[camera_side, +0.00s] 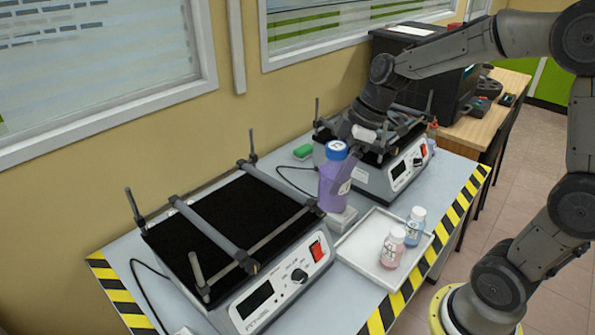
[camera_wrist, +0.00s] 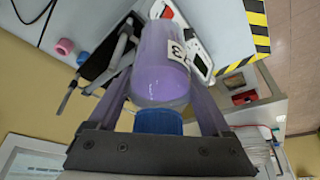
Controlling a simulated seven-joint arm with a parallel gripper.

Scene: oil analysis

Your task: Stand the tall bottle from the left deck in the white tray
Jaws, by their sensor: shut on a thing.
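The tall bottle (camera_side: 333,186) has a purple body and a blue cap. My gripper (camera_side: 348,172) is shut on it and holds it roughly upright, in the gap between the two shaker decks. In the wrist view the purple bottle (camera_wrist: 165,62) fills the space between my fingers, with its blue cap (camera_wrist: 158,122) close to the camera. The white tray (camera_side: 357,245) lies on the bench, right of and below the bottle in the side view. The left deck (camera_side: 215,222) is black with grey bars and holds no bottle.
A pink bottle (camera_side: 392,248) and a blue bottle (camera_side: 415,226), both white-capped, stand in the tray's right half; its left part is bare. A small white block (camera_side: 341,220) lies below the held bottle. The second shaker (camera_side: 398,172) stands behind.

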